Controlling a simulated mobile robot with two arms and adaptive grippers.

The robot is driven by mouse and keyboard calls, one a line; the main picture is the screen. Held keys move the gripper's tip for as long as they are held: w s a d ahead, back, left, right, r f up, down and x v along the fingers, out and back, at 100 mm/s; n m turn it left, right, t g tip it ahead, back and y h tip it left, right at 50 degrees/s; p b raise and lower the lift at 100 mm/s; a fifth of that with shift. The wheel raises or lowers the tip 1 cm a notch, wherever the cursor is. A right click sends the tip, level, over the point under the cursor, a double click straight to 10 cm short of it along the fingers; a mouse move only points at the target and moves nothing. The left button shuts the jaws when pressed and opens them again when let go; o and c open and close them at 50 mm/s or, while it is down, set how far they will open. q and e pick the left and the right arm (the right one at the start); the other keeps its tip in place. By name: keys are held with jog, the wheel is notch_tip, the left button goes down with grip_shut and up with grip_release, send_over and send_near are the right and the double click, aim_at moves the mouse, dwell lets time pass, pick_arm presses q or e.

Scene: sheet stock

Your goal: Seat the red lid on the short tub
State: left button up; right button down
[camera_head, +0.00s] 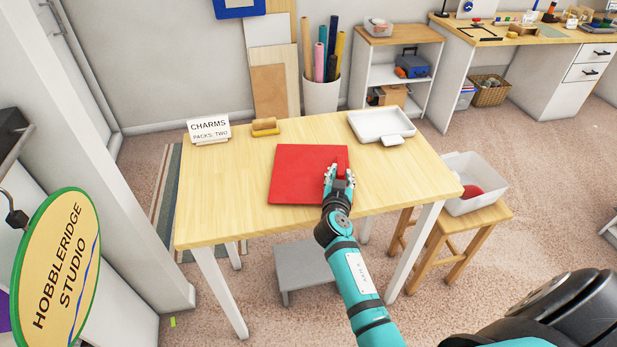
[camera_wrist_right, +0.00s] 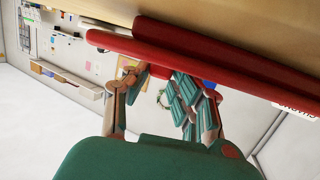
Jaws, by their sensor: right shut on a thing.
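A broad, flat red square (camera_head: 300,175), which looks like the red lid, lies level at the middle of the wooden table. In the right wrist view its long red edge (camera_wrist_right: 235,72) crosses the picture, with a second red band against the tabletop. My right gripper (camera_head: 341,172) is at the right edge of the square, shut on a small red part, seemingly the lid's grip. That part also shows between the fingers in the right wrist view (camera_wrist_right: 160,72). I cannot make out a separate short tub; anything under the red square is hidden. My left gripper is out of view.
The wooden table (camera_head: 225,205) also bears a CHARMS sign (camera_head: 209,130), a tan roller-like block (camera_head: 265,126) and a white tray (camera_head: 380,124). A white bin (camera_head: 470,205) with something red inside stands on a stool to the right. The table's left front is clear.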

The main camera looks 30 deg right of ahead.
jog(key=shift+r, duration=0.15)
notch_tip(320, 180, up, 7)
jog(key=p, duration=0.5)
dwell(0.6)
